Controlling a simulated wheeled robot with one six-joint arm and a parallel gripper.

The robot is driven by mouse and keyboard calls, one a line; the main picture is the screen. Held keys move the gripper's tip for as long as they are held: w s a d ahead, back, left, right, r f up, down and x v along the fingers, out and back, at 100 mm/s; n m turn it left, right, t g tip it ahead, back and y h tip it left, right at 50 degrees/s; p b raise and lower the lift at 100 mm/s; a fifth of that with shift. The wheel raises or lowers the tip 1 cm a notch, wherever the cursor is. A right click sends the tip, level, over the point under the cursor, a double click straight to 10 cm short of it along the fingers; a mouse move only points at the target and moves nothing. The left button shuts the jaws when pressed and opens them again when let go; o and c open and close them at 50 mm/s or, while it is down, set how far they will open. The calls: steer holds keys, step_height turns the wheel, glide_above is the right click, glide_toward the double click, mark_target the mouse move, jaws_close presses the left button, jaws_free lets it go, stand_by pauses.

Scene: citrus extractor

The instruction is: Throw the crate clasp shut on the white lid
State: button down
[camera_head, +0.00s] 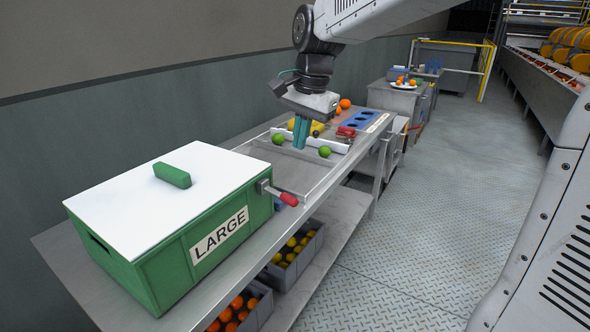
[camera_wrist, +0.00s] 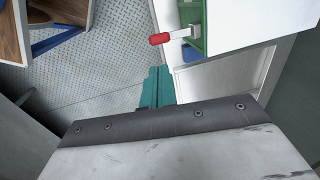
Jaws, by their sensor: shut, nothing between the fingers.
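The green crate (camera_head: 178,262) marked LARGE stands on the near end of the metal bench, with the white lid (camera_head: 120,212) lying on top. The lid has a green handle (camera_head: 172,176). The crate clasp (camera_head: 288,199), a metal lever with a red grip, sticks outward from the crate's right end, below the lid's edge. In the wrist view the clasp (camera_wrist: 161,38) points left, away from the crate (camera_wrist: 189,12). My gripper (camera_head: 299,146) has teal fingers, shut and empty, above the bench beyond the crate. In the wrist view my gripper (camera_wrist: 158,70) is below the red grip, apart from it.
Two green limes (camera_head: 325,151) lie by a white rail (camera_head: 335,143) on the bench beyond the crate. A blue tray (camera_head: 359,119) sits farther back. Bins of lemons (camera_head: 290,252) and oranges (camera_head: 240,308) are on the lower shelf. The floor (camera_head: 400,240) to the right is clear.

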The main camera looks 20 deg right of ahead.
mark_target(289, 197)
steer(key=f, duration=0.4)
steer(key=w+a+f, duration=0.1)
steer(key=f, duration=0.4)
steer(key=w+f, duration=0.1)
steer(key=f, duration=0.3)
steer(key=shift+a+f, duration=0.15)
steer(key=shift+a, duration=0.05)
steer(key=shift+s+a+f, duration=0.1)
steer(key=shift+s, duration=0.05)
